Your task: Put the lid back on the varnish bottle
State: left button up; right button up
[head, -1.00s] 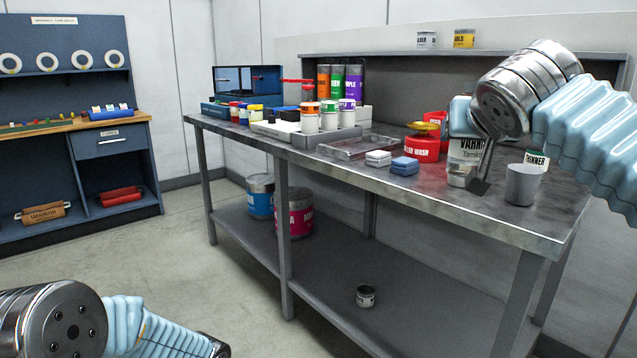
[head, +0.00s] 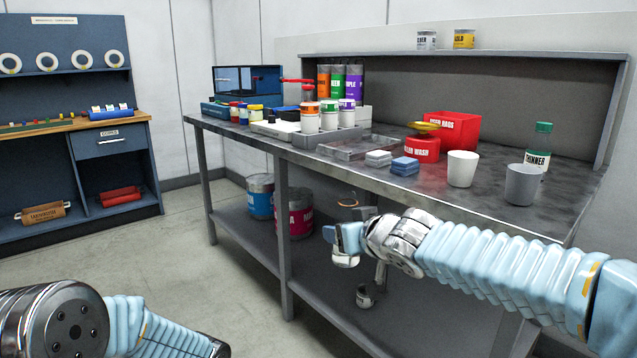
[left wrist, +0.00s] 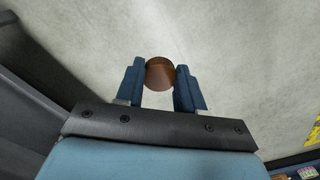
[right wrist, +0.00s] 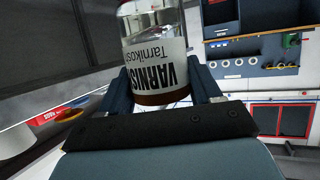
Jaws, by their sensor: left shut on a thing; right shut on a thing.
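The varnish bottle (right wrist: 155,50) is clear with a white label and a brown band near its end by the fingers. My right gripper (right wrist: 160,88) is shut on it in the right wrist view. In the head view my right gripper (head: 345,243) is in front of the table, below the tabletop; the bottle is hard to make out there. My left gripper (left wrist: 160,76) is shut on a round brown lid (left wrist: 160,72), with bare floor behind it. The left fingers and lid do not show in the head view. Lid and bottle are apart.
Floor left of the table is clear.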

aim_at(341, 265)
jog(key=f, duration=0.2)
jog(key=a+f, duration=0.1)
jog(key=f, duration=0.2)
jog(key=a+f, duration=0.1)
jog(key=f, duration=0.1)
jog(key=shift+a+f, duration=0.1)
jog(key=shift+f, duration=0.1)
jog(key=d+f+m+h, duration=0.2)
jog(key=d+f, duration=0.1)
jog(key=f, duration=0.6)
jog(key=s+d+f+m+h, duration=0.3)
jog(key=s+d+f, duration=0.1)
jog(key=d, duration=0.3)
jog(key=s+d+f+m+h, duration=0.2)
jog(key=s+d+f+h, duration=0.2)
jog(key=d, duration=0.3)
jog(key=shift+f+m, duration=0.25)
jog(key=shift+m, duration=0.15)
jog(key=a+f+n+y, duration=0.8)
jog(key=a+f, duration=0.4)
jog(key=a, duration=0.4)
jog(key=shift+f+y, duration=0.15)
jog(key=shift+y, duration=0.55)
